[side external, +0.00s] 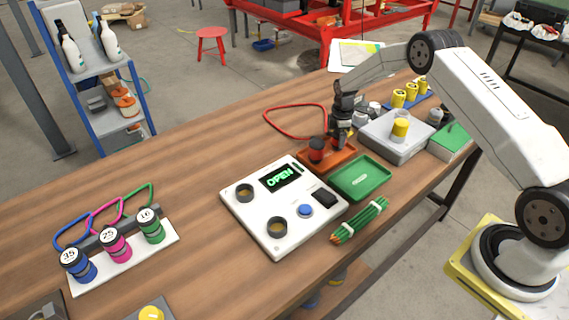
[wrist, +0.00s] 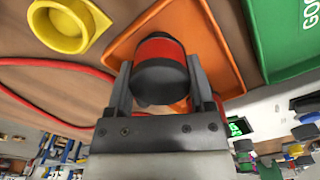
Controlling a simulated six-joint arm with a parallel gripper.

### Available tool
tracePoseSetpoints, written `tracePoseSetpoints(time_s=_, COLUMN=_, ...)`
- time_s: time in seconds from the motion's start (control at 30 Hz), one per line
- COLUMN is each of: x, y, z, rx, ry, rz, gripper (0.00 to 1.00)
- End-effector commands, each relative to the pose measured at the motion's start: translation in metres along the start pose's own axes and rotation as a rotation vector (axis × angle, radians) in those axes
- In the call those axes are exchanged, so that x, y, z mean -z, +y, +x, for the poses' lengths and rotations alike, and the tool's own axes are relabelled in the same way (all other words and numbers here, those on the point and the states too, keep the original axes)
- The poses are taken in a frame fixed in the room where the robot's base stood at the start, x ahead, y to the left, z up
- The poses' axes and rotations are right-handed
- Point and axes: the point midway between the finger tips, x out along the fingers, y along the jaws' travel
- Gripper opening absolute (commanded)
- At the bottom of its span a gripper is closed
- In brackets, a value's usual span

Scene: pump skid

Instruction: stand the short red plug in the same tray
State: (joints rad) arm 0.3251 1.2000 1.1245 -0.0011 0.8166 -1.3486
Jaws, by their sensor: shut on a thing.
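My gripper (wrist: 160,85) is shut on a short red plug (wrist: 158,72) with dark ends, one finger on each side of it. The plug is over the orange tray (wrist: 210,35) in the wrist view; I cannot tell whether its base touches the floor of the tray. In the side view my gripper (side external: 338,143) is low at the orange tray (side external: 340,158). A red plug with a dark top (side external: 317,150) shows upright at the left end of that tray, right beside the fingers. I cannot tell for certain whether it is the held one.
A green tray (side external: 361,177) lies close in front of the orange tray. A white panel reading OPEN (side external: 262,224) is to the left. A red cord (side external: 284,107) lies behind. A yellow cup (wrist: 62,42) shows in the wrist view.

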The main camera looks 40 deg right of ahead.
Motion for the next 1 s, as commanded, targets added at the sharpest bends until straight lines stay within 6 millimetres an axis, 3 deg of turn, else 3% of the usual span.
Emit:
tracePoseSetpoints(time_s=0.37, x=0.000, y=0.000, z=0.001, rx=-0.001, ry=0.000, rz=0.000, gripper=0.00)
tracePoseSetpoints(time_s=0.4, x=0.000, y=0.000, z=0.001, rx=-0.001, ry=0.000, rz=0.000, gripper=0.78)
tracePoseSetpoints(time_s=0.47, x=0.000, y=0.000, z=0.001, rx=-0.001, ry=0.000, rz=0.000, gripper=0.97)
tracePoseSetpoints(time_s=0.77, x=0.000, y=0.000, z=0.001, rx=0.000, ry=0.000, rz=0.000, gripper=1.00)
tracePoseSetpoints(time_s=1.0, x=0.000, y=0.001, z=-0.013, rx=-0.002, ry=0.000, rz=0.000, gripper=1.00)
